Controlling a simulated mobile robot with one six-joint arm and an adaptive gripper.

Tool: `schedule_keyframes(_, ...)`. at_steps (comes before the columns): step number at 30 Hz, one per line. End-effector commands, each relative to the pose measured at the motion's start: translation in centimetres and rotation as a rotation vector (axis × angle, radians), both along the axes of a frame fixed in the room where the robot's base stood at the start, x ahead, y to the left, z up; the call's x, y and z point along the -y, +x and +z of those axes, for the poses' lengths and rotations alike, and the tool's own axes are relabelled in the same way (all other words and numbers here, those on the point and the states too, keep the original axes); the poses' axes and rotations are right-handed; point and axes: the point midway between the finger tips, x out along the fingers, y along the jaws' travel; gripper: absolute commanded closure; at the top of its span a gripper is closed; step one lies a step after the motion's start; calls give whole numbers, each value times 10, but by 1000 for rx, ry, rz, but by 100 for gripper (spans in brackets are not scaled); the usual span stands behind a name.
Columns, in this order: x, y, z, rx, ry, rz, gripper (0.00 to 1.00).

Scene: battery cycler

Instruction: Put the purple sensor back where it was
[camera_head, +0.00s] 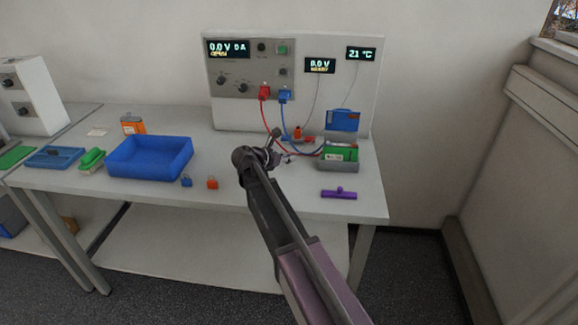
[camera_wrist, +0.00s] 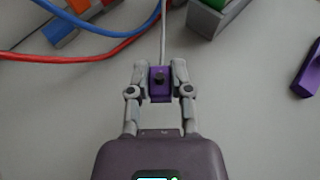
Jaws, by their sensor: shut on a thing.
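My gripper (camera_wrist: 160,76) is shut on the purple sensor (camera_wrist: 160,92), a small purple block with a dark knob. A grey cable runs from the block away toward the top of the wrist view. The gripper (camera_head: 277,155) is low over the table in front of the cycler in the head view, where the arm mostly hides the sensor. A second purple piece, a bar with a small knob (camera_head: 339,194), lies on the table near the front right edge. Part of it shows at the right of the wrist view (camera_wrist: 309,72).
Red (camera_head: 265,115) and blue cables run from the cycler (camera_head: 290,60) to the table behind the gripper. A grey holder with a green battery (camera_head: 338,153) stands to the right.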

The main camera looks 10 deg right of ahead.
Motion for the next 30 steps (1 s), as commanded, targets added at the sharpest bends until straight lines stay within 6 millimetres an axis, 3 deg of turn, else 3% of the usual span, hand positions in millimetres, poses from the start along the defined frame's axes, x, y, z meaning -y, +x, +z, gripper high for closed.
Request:
schedule_keyframes(11,0,0,-30,0,0,0,100)
schedule_keyframes(29,0,0,-35,0,0,0,100)
schedule_keyframes(30,0,0,-34,0,0,0,67)
